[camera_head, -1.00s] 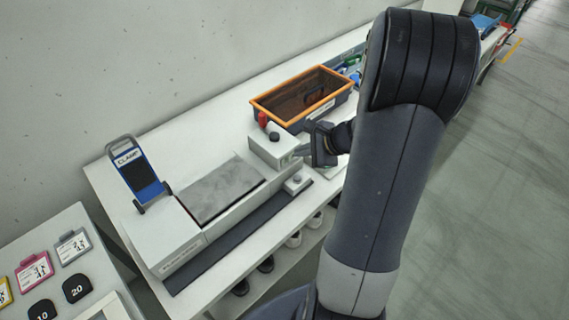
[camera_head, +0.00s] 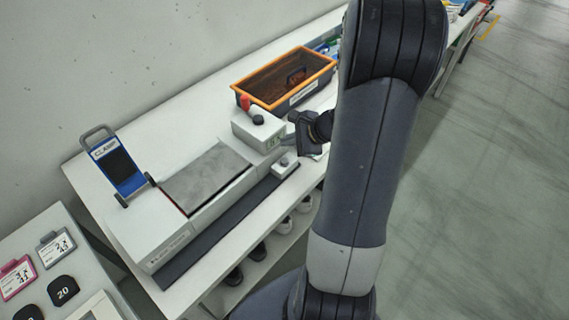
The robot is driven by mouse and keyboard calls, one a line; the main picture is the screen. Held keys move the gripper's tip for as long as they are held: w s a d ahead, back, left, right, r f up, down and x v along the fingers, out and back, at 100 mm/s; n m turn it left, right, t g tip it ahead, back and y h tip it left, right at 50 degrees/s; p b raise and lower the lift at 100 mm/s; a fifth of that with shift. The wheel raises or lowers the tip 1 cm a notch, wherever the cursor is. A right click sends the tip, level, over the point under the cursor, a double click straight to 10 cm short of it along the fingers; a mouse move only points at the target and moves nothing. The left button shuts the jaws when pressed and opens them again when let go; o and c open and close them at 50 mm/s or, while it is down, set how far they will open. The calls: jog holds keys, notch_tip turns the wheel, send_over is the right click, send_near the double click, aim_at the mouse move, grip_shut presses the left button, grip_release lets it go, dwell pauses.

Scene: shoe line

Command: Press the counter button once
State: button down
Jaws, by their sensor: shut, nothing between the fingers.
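A small pale box with a grey round button on top (camera_head: 284,161) stands at the front right of the white machine on the bench; it looks like the counter button. Behind it is a white housing (camera_head: 250,133) with a dark knob (camera_head: 258,119) and a red part (camera_head: 245,103), and small digit-like marks on its right face. My gripper (camera_head: 298,133) is shut and empty, just right of the housing and above and behind the button box in the picture. Its fingertips are small and partly hard to make out. I cannot see any contact with the button.
An orange-rimmed crate (camera_head: 240,92) stands behind the housing. A blue clamp board (camera_head: 118,170) stands at the machine's left end. A grey pad (camera_head: 205,177) lies on the machine. Shoes (camera_head: 284,225) sit on the shelf below. My arm hides the bench's right part.

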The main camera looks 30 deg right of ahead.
jog(key=shift+f+b, duration=1.75)
jog(key=shift+f, duration=0.65)
jog(key=shift+f, duration=0.1)
jog(key=shift+f+b, duration=0.3)
jog(key=shift+b, duration=0.25)
jog(key=shift+f+b, duration=0.5)
jog(key=shift+b, duration=0.05)
dwell(0.6)
jog(key=shift+r, duration=0.15)
jog(key=shift+r+p, duration=0.65)
jog(key=shift+r, duration=0.1)
jog(key=shift+r+p, duration=1.85)
jog(key=shift+r, duration=0.7)
